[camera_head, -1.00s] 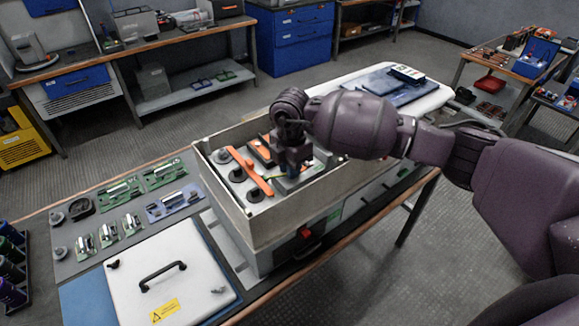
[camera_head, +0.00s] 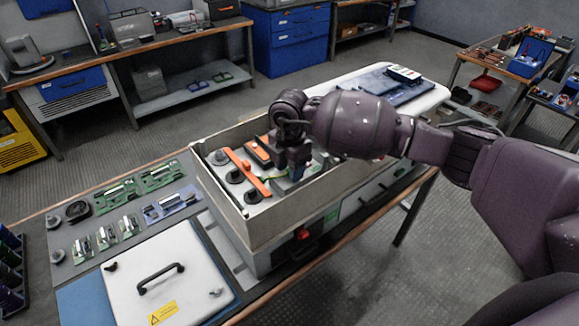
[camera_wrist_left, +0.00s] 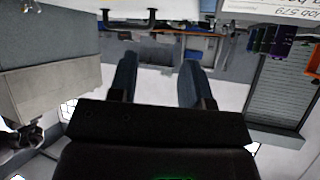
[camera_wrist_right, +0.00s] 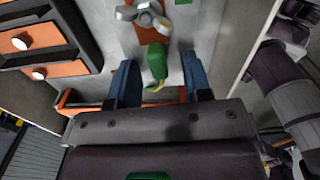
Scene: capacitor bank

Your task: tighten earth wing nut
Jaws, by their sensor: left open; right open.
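The earth wing nut (camera_wrist_right: 143,14) is silver and sits on a copper-coloured bar at the top of the right wrist view. A green cable end with a yellow-green wire (camera_wrist_right: 157,62) lies just below it. My right gripper (camera_wrist_right: 160,60) is open, its two blue fingers on either side of the green cable end, with the wing nut beyond the fingertips. In the head view my right gripper (camera_head: 293,162) is inside the open metal box (camera_head: 262,228), and the nut is hidden or too small there. My left gripper (camera_wrist_left: 157,60) is open and empty in the left wrist view.
Inside the box are orange bars (camera_head: 246,172) on dark round posts, near the right gripper. The box walls stand close around it. A white lid with a black handle (camera_head: 162,278) and several green parts (camera_head: 118,195) lie on the bench to the left.

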